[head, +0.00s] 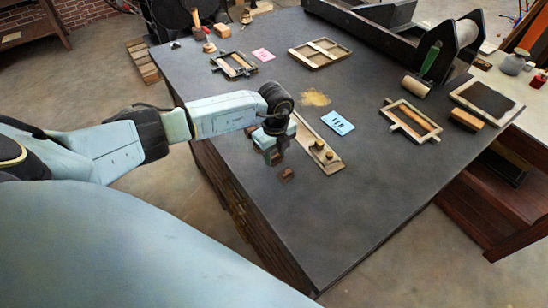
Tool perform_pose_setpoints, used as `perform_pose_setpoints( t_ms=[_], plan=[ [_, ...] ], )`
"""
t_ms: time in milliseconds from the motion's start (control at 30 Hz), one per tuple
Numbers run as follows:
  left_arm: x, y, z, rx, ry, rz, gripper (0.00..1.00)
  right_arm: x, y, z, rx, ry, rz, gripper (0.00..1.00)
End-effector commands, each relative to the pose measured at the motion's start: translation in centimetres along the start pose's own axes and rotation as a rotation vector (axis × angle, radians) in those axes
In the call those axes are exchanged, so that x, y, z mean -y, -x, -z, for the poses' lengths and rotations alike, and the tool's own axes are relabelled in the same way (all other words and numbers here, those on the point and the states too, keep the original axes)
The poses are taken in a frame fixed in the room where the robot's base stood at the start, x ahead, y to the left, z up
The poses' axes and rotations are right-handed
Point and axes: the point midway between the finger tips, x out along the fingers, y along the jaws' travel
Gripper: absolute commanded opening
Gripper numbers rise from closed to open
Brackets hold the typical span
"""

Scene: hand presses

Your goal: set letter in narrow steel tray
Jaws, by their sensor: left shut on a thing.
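My left gripper (274,154) points down over the table, just left of the narrow steel tray (310,139). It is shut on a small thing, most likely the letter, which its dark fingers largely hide. A small brown block (288,174) shows just below and right of the fingertips; I cannot tell whether it is in the fingers or on the table. The tray is long, pale-edged and shallow, with brass knobs (320,145) at its near end. Its far part is partly covered by my gripper. My right gripper is not in view.
Right of the tray lie a blue card (338,123) and a yellowish patch (315,98). The near table top is clear.

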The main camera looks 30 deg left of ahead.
Motion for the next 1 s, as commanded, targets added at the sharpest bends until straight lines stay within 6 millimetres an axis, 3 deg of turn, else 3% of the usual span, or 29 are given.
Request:
perform_pose_setpoints(
  t_ms=[1000],
  plan=[
    [0.0,5.1,0.0,0.000,0.000,0.000,0.15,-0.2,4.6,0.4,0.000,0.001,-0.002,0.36]
  ],
)
